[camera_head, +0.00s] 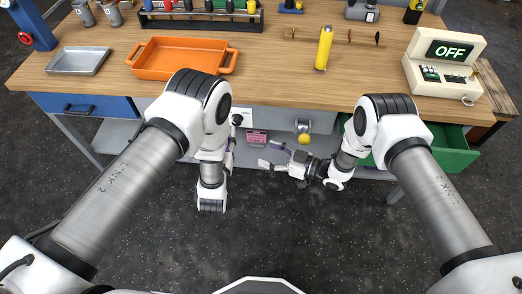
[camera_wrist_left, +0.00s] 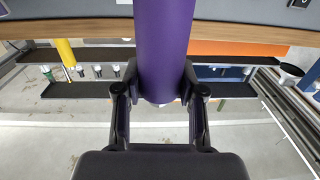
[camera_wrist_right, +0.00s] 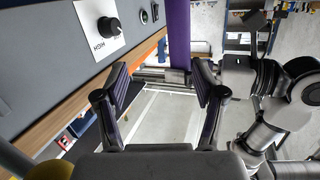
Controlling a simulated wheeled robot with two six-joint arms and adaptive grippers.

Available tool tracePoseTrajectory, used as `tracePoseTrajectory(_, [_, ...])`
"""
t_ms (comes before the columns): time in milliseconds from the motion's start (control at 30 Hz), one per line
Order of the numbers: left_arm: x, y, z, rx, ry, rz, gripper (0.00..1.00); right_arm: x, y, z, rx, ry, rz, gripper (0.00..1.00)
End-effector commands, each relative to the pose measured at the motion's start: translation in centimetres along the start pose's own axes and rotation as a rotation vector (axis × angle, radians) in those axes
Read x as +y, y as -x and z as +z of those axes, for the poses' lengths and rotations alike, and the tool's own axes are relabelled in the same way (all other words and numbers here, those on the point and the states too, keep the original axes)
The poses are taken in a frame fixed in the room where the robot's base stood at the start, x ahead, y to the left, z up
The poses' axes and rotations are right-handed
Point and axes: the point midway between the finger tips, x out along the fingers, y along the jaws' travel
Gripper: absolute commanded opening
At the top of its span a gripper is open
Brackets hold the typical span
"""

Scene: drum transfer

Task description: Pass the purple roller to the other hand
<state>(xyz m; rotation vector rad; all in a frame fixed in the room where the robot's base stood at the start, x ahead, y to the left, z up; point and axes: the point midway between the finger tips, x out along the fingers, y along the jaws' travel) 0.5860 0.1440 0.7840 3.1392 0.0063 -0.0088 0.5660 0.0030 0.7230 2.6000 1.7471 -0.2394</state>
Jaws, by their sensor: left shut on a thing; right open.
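The purple roller (camera_wrist_left: 163,45) is a smooth cylinder, large in the left wrist view. My left gripper (camera_wrist_left: 160,85) is shut on it, one finger on each side near its end. In the head view only a thin purple sliver of the roller (camera_head: 231,150) shows beside my left arm, which hides most of the left gripper. My right gripper (camera_head: 269,155) is open and empty, to the right of the roller. In the right wrist view the roller (camera_wrist_right: 180,35) stands upright beyond the spread fingertips of my right gripper (camera_wrist_right: 162,85), apart from them.
The wooden workbench (camera_head: 280,85) is just beyond both grippers; its front panel bears a black knob (camera_wrist_right: 108,27). An orange tray (camera_head: 180,57), a yellow cylinder (camera_head: 324,48) and a device reading OFF (camera_head: 446,65) stand on it. A green drawer (camera_head: 452,150) is at the right. The floor in front is clear.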

Motion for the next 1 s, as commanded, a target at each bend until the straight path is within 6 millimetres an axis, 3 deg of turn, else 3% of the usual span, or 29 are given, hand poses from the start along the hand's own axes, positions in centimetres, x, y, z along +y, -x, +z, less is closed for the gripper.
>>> tracePoseTrajectory(100, [0.0, 0.0, -0.1, 0.002, 0.000, 0.000, 0.00, -1.3, -1.8, -1.7, 0.094, 0.071, -0.129, 0.70])
tracePoseTrajectory(367, [0.0, 0.0, -0.1, 0.002, 0.000, 0.000, 0.00, -2.2, -4.3, -2.4, 0.121, 0.093, -0.173, 0.70])
tracePoseTrajectory(700, [0.0, 0.0, -0.1, 0.002, 0.000, 0.000, 0.00, -3.5, -11.7, -3.2, 0.121, 0.092, -0.170, 0.70])
tracePoseTrajectory(833, [0.0, 0.0, -0.1, 0.002, 0.000, 0.000, 0.00, -3.7, -13.3, -3.4, 0.119, 0.092, -0.169, 0.70])
tracePoseTrajectory(1000, [0.0, 0.0, -0.1, 0.002, 0.000, 0.000, 0.00, -3.8, -13.9, -3.5, 0.118, 0.090, -0.167, 0.70])
